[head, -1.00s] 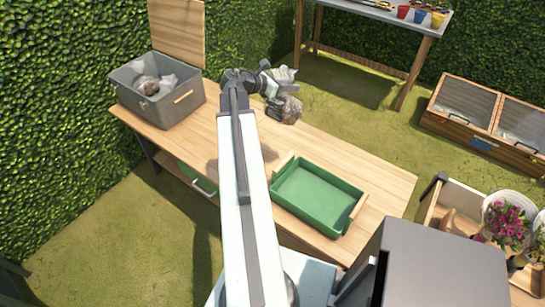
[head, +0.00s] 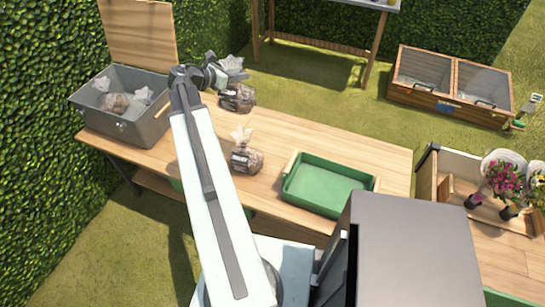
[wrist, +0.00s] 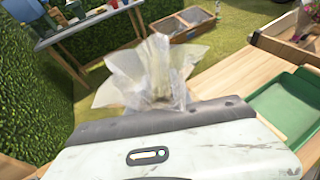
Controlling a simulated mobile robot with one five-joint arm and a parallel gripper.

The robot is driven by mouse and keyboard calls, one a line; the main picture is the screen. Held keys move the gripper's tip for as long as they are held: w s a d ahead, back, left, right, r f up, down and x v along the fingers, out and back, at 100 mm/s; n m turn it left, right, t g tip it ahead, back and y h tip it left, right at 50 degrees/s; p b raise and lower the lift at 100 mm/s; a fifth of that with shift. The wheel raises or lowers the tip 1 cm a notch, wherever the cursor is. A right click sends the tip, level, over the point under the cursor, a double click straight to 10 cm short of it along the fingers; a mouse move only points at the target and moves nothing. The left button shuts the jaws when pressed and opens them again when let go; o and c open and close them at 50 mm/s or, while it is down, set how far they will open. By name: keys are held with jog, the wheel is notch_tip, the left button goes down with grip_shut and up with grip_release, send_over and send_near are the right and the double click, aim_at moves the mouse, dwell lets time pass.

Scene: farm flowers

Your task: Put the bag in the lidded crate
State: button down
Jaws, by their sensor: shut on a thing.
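A bag with dark contents (head: 238,98) and a pale, clear gathered top hangs from my gripper (head: 222,76) in the head view. My gripper is shut on its top, above the far edge of the table, right of the crate. In the wrist view the clear crumpled top (wrist: 155,75) fans out beyond the jaws; the bag's lower part is hidden there. The grey lidded crate (head: 142,127) stands on the table's left end, its wooden lid (head: 140,35) raised. Brown contents and pale bag tops show inside it.
Another labelled bag (head: 247,160) stands on the wooden table (head: 290,135), right of my arm. A green tray (head: 325,187) lies further right. A planter box with flowers (head: 505,180) is at the right. A hedge rises behind the crate.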

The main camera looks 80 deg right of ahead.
jog(key=shift+w+a, duration=0.15)
jog(key=shift+w, duration=0.3)
jog(key=shift+s, duration=0.1)
jog(key=s+d+f+b, duration=0.1)
jog(key=d+f+b, duration=0.1)
jog(key=f+b, duration=1)
jog(key=s+d+f+b, duration=0.1)
jog(key=d+f+b, duration=0.1)
jog(key=f+b, duration=1.1)
jog(key=shift+s+d, duration=0.15)
jog(key=shift+d, duration=0.2)
jog(key=c, duration=1.6)
grip_release()
jog(key=o, duration=0.5)
jog(key=shift+c, duration=0.2)
